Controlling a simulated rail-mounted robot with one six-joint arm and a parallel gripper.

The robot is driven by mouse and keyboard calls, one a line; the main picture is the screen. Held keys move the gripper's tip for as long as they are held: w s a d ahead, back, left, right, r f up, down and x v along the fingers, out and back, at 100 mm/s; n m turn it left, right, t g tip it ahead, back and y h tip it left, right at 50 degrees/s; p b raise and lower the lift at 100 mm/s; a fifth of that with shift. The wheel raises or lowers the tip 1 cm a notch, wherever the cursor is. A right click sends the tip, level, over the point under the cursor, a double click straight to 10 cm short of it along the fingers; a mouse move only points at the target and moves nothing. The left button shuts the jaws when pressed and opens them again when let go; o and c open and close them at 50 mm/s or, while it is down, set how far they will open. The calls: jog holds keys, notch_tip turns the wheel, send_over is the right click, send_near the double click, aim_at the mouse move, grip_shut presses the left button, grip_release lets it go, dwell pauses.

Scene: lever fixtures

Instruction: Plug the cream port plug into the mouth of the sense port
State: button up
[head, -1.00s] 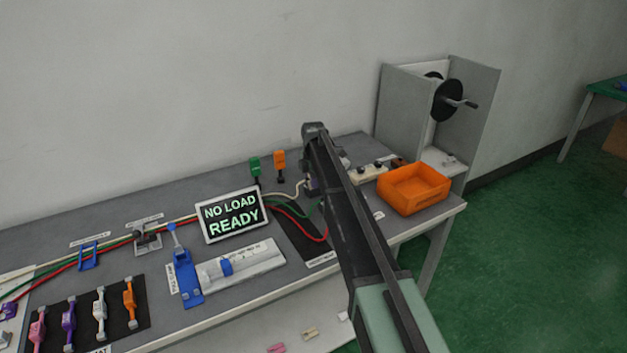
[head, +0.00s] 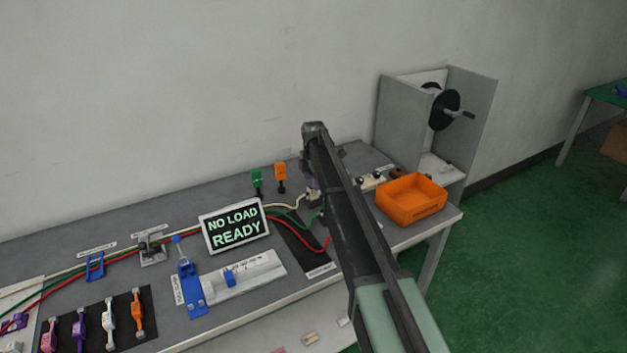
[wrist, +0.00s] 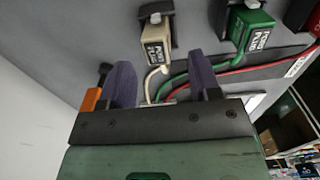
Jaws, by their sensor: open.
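The cream port plug (wrist: 153,48) is in the wrist view, with its label facing me, a cream cable at its lower end and a dark clip-like piece at its upper end. My gripper (wrist: 162,80) is open and empty. Its two dark purple fingers point toward the bench, the plug lying beyond and between their tips, apart from them. In the head view my arm covers most of the gripper, and the cream cable (head: 286,207) runs to a pale piece beside it. I cannot make out the sense port's mouth for certain.
A green port plug (wrist: 250,27) with a green cable sits right of the cream one, and a red piece (wrist: 303,14) beyond it. An orange bin (head: 411,200) stands at the bench's right end. A display (head: 234,226) reads NO LOAD READY. Green and orange upright pieces stand behind.

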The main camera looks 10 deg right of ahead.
notch_tip(320, 180, up, 6)
jog(key=p, duration=0.3)
jog(key=shift+f+p, duration=0.1)
jog(key=shift+p, duration=0.3)
jog(key=shift+f, duration=0.15)
jog(key=shift+m, duration=0.8)
jog(key=s+m, duration=2)
jog(key=s, duration=2.1)
jog(key=shift+s, duration=0.35)
